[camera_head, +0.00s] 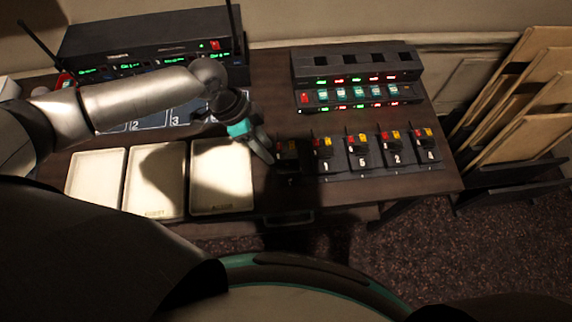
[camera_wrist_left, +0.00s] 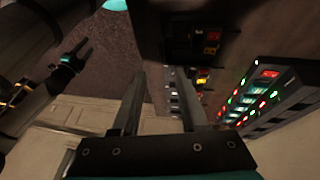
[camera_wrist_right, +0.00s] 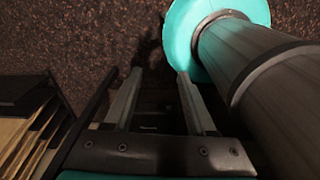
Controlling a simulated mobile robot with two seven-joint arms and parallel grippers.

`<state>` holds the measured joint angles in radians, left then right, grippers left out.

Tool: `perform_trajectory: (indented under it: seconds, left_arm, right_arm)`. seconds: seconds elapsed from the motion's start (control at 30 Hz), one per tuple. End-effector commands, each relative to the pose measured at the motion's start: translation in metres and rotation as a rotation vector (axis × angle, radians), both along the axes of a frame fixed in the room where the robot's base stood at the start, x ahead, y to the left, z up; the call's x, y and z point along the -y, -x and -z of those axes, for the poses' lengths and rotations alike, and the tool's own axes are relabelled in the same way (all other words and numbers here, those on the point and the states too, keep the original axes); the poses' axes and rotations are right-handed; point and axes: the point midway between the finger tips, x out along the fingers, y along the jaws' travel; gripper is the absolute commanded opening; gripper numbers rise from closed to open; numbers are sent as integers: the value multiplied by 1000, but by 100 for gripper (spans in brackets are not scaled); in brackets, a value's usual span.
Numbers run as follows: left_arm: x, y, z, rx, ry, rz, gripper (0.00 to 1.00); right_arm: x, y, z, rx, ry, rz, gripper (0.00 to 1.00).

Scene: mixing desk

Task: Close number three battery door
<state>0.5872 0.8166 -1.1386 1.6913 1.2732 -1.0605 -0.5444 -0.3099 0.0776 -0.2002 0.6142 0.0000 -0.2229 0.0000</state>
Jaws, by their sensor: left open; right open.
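A row of dark packs with red and yellow parts lies on the desk in the head view. Four are marked 1 (camera_head: 325,162), 5 (camera_head: 361,158), 2 (camera_head: 396,154) and 4 (camera_head: 429,152). The leftmost pack (camera_head: 288,164) is in shadow, and I cannot read its number or tell its door's state. My left gripper (camera_head: 268,157) is just left of this pack, apparently apart from it. The left wrist view shows the same gripper (camera_wrist_left: 155,76) open and empty, with a dark pack (camera_wrist_left: 207,38) beyond it. My right gripper (camera_wrist_right: 160,76) is open and empty above the floor.
Three pale trays (camera_head: 96,178) (camera_head: 156,190) (camera_head: 222,184) lie left of the packs. A charger with lit displays (camera_head: 357,93) stands behind them. A receiver with antennas (camera_head: 150,48) is at the back left. Wooden panels (camera_head: 520,110) lean in a rack at the right.

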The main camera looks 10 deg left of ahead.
Motion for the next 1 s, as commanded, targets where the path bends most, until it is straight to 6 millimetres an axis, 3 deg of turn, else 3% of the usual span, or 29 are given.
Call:
perform_trajectory:
  seconds: [0.3,0.5,0.7,1.0]
  left_arm:
    - [29,4,61,-1,-1,1,44]
    - [41,4,88,0,1,0,44]
    - [47,5,101,1,0,1,44]
    - [47,5,103,1,0,1,44]
  right_arm:
    - [2,-8,3,12,3,0,56]
    - [2,-15,5,26,1,0,56]
    - [2,-15,7,26,1,0,56]
    - [2,-14,7,24,1,0,56]
